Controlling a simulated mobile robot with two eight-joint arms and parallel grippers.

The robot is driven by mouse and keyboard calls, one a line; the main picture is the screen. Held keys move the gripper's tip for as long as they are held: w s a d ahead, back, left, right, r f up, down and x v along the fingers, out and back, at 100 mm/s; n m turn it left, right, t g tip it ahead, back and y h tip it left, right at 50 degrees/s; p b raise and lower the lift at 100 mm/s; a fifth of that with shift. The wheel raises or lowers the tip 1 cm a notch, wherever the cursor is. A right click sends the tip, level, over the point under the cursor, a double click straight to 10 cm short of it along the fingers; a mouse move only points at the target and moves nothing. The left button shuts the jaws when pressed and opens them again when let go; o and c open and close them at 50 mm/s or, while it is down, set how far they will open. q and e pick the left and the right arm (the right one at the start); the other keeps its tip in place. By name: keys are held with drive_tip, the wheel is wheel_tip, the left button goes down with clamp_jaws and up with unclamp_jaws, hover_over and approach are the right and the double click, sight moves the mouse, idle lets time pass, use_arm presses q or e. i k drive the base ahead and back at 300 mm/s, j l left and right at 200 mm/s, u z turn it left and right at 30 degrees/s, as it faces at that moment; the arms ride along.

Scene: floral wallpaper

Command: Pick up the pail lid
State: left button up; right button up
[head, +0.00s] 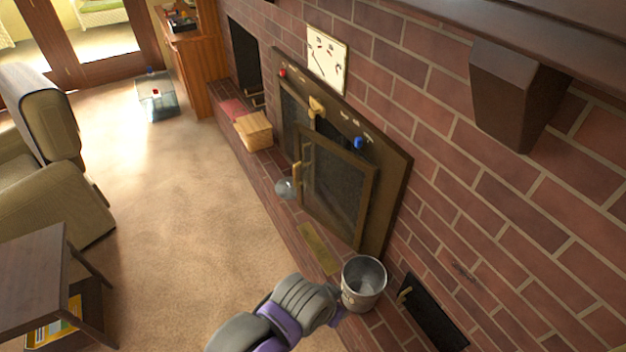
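A grey metal pail (362,285) stands upright and open-topped on the brick hearth, right of the picture's middle. A small round greyish thing (286,188) sits farther along the hearth by the fireplace door; it may be the pail lid, but it is too small to be sure. An arm comes in from the bottom, left of centre, and I take it as my left. Its gripper (336,313) is at the pail's lower left side. Its fingers are small and partly hidden, so I cannot tell whether it touches the pail or is open. My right gripper is not in view.
The fireplace door (337,190) stands ajar over the hearth. A wooden box (253,131) sits farther along. A brown mantel bracket (512,92) juts from the brick wall. A side table (32,280) and armchair (50,170) stand left; the carpet (180,220) between is clear.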

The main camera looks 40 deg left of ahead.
sight(364, 278)
drive_tip(key=i+j+z, duration=0.2)
drive_tip(key=j, duration=0.5)
drive_tip(key=j+z, duration=0.2)
drive_tip(key=j, duration=0.5)
drive_tip(key=i+j+z, duration=0.1)
drive_tip(key=j+z, duration=0.15)
drive_tip(key=j, duration=0.5)
drive_tip(key=i+j, duration=0.1)
drive_tip(key=j, duration=3.15)
drive_tip(key=i+z, duration=0.05)
